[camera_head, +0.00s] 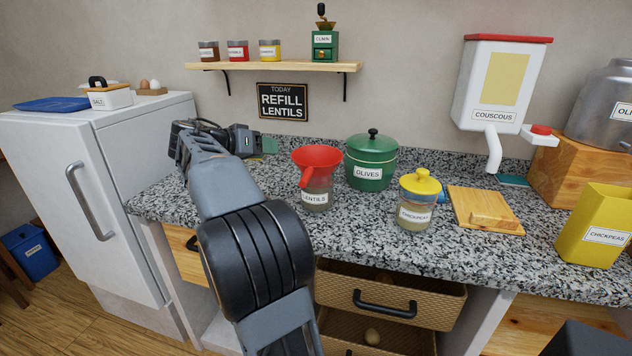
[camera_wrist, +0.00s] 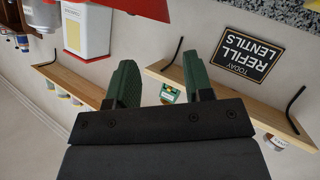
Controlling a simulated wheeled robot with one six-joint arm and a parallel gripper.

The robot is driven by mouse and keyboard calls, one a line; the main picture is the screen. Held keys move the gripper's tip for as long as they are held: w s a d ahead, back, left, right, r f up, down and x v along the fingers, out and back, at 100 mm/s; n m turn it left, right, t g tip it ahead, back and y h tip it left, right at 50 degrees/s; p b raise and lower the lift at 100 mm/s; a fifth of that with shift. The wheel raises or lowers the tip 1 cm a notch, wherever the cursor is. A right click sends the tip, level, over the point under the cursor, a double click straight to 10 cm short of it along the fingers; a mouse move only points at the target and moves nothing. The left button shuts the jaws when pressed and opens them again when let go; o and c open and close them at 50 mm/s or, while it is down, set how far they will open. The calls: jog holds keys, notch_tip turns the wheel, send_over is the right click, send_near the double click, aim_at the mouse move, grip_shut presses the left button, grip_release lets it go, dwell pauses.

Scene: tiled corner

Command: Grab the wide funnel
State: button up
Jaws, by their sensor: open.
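The wide funnel (camera_head: 318,156) is red and sits mouth up on top of the glass jar labelled LENTILS (camera_head: 315,198), on the granite counter. A red part points down over the jar's upper left. My gripper (camera_head: 267,146) is open and empty, left of the funnel at about its rim height, with a gap between them. In the wrist view, my green-padded fingers (camera_wrist: 155,75) are spread with nothing held between them. A red surface, probably the funnel (camera_wrist: 145,8), is cut off at that view's top edge.
A green OLIVES pot (camera_head: 371,165) stands close right of the funnel. A yellow-lidded CHICKPEAS jar (camera_head: 418,205) and a wooden board (camera_head: 484,209) are farther right. A wall shelf (camera_head: 285,66) hangs above. The counter left of the jar is clear.

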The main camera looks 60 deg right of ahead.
send_near(312, 160)
jog(key=d, duration=0.5)
jog(key=shift+s, duration=0.15)
